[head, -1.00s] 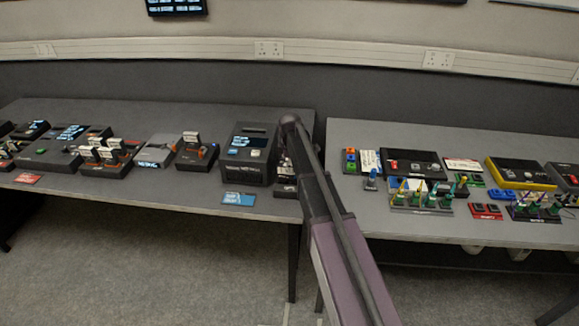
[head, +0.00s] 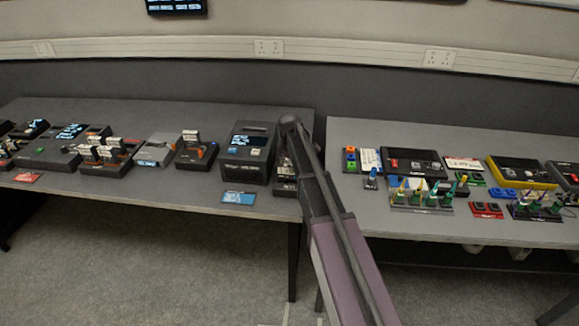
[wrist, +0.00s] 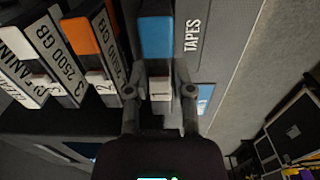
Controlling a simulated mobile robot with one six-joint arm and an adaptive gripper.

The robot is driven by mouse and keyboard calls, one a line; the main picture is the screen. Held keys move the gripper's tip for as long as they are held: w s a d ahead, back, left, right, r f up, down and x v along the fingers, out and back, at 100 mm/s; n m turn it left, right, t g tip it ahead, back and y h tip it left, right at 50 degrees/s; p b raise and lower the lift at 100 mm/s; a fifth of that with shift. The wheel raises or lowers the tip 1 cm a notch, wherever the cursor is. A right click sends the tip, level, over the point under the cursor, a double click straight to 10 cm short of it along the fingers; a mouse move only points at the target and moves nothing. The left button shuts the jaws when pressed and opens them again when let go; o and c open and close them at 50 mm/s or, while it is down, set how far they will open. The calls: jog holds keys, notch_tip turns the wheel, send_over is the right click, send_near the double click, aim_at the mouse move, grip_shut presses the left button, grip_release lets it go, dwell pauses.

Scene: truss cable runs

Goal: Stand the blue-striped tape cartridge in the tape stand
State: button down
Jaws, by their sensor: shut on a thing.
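The blue-striped tape cartridge (wrist: 156,38) is in the wrist view, seen close up between the fingers of my gripper (wrist: 160,92). My gripper is shut on it. The cartridge stands in line with an orange-striped cartridge (wrist: 82,36) and a white-labelled cartridge (wrist: 42,36) to its left. The tape stand (head: 285,186) is partly behind my arm in the head view. The cartridge's lower end is hidden, so I cannot tell whether it is seated. My gripper is hidden in the head view.
A grey panel marked TAPES (wrist: 192,40) lies just right of the blue-striped cartridge. A tall dark unit (head: 247,155) stands left of the tape stand. A blue card (head: 239,198) lies at the table's front edge. A gap separates the two tables.

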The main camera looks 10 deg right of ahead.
jog(key=shift+f, duration=0.35)
dwell(0.4)
jog(key=shift+c, duration=2)
grip_release()
jog(key=o, duration=0.3)
jog(key=shift+r, duration=0.2)
jog(key=shift+r+p, duration=3.55)
jog(key=shift+r, duration=0.05)
jog(key=shift+s, duration=0.1)
